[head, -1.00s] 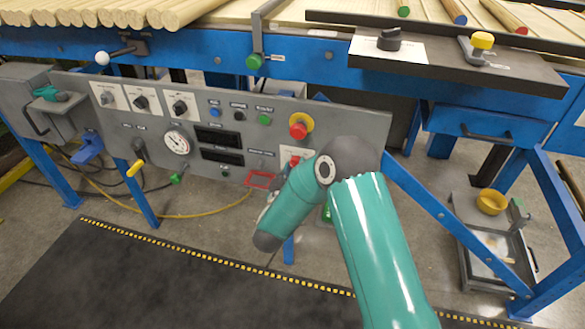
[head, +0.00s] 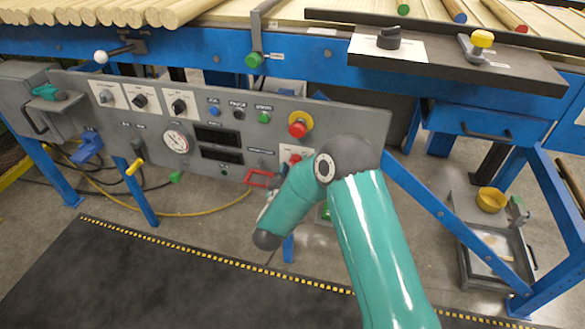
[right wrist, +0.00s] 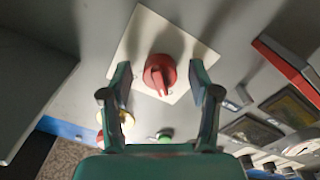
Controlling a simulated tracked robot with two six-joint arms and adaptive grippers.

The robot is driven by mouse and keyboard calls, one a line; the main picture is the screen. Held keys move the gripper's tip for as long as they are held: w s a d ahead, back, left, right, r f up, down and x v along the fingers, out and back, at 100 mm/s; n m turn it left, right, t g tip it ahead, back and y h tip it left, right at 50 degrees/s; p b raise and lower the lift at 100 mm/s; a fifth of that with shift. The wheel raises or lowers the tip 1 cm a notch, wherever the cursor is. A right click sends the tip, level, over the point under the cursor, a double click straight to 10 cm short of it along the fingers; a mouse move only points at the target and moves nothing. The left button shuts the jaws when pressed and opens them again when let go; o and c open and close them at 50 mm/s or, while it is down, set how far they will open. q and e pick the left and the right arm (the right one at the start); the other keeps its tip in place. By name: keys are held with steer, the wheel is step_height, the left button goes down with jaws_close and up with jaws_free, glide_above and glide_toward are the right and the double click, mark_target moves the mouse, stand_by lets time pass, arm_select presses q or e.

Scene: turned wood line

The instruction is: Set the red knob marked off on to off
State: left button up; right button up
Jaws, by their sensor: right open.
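The red knob (right wrist: 160,72) sits on a square white plate (right wrist: 143,38) on the grey panel in the right wrist view. Its raised grip points towards the bottom of that picture; no on or off lettering is readable. In the head view a little of the red knob (head: 295,159) shows just above my right arm. My right gripper (right wrist: 158,68) is open, with one finger on each side of the knob and a visible gap on both sides. I cannot tell how far the fingertips are from the panel. In the head view my arm mostly hides this gripper. My left gripper is not in view.
A red mushroom button on a yellow base (head: 300,123) is just above the knob. A red guard frame (head: 260,178) sticks out to the left. Dark displays (head: 218,135), a gauge (head: 177,140) and several small switches fill the panel's left. Open floor lies below.

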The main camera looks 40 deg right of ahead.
steer(key=v, duration=1.2)
